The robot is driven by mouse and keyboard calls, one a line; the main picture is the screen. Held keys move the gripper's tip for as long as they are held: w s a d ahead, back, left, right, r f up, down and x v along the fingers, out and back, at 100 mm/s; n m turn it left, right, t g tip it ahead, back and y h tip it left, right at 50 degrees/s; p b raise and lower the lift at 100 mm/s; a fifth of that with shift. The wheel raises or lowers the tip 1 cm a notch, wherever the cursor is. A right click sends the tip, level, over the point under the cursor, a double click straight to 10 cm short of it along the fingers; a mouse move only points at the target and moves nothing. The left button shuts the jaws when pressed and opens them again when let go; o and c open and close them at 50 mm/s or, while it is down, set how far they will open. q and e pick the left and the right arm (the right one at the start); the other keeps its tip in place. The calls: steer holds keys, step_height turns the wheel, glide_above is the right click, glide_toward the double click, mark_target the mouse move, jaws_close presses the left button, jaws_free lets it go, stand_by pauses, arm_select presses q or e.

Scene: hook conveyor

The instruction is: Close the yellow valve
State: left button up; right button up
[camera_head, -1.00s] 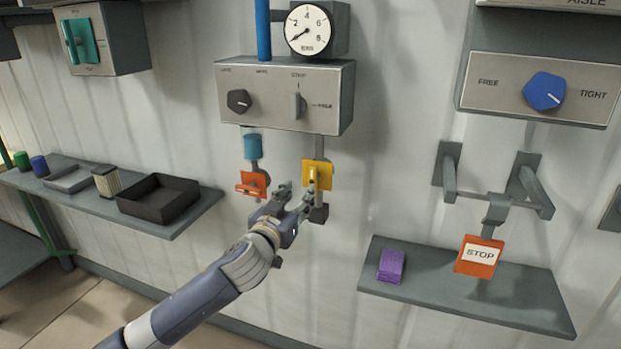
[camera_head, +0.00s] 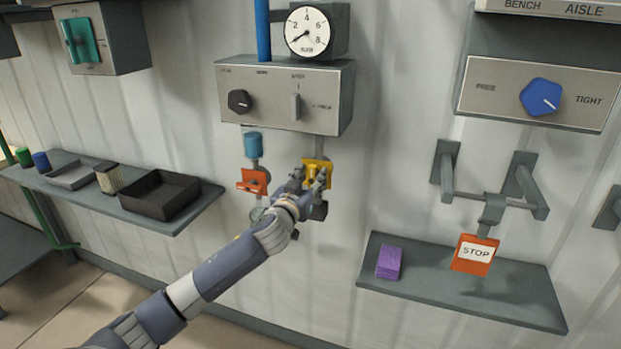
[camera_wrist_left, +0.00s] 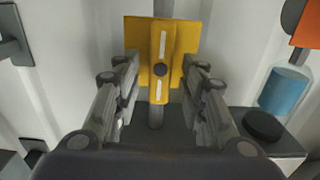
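The yellow valve (camera_head: 318,164) is on the wall below the grey control box, on the right one of two pipes. In the left wrist view its yellow plate (camera_wrist_left: 187,37) carries a raised yellow handle (camera_wrist_left: 161,48) with a white stripe and a dark centre. The stripe runs in line with the pipe. My left gripper (camera_head: 309,179) is at the valve in the head view and partly hides it. In the left wrist view the left gripper (camera_wrist_left: 161,82) is open, one finger on each side of the handle, with gaps beside it. My right gripper is not in view.
An orange valve (camera_head: 254,181) with a blue cylinder (camera_head: 254,145) is close on the left. The control box (camera_head: 325,85) and gauge (camera_head: 308,30) are above. A shelf with trays (camera_head: 190,222) is left. A shelf (camera_head: 480,295) with a purple block (camera_head: 389,262) is right, below a STOP tag (camera_head: 475,255).

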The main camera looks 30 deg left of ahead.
arm_select(q)
jaws_close()
steer(key=shift+m, duration=0.4)
steer(key=m, duration=0.3)
steer(key=shift+d+m+p, duration=0.2)
steer(key=shift+m+p, duration=0.1)
steer(key=shift+p, duration=0.05)
steer(key=m, duration=0.4)
steer(key=shift+w+d+m+p, duration=0.1)
steer(key=shift+d+m+p, duration=0.2)
steer(key=shift+p, duration=0.1)
steer(key=shift+d+f+m+p, duration=0.1)
steer(key=shift+f+m+p, duration=0.15)
steer(key=shift+m, duration=1.25)
steer(key=shift+f+m+p, duration=0.1)
steer(key=shift+m+p, duration=0.2)
steer(key=shift+m, duration=1.2)
steer(key=shift+d+f+m+p, duration=0.1)
steer(key=shift+f+m+p, duration=0.15)
steer(key=shift+m, duration=1.25)
steer(key=shift+a, duration=0.1)
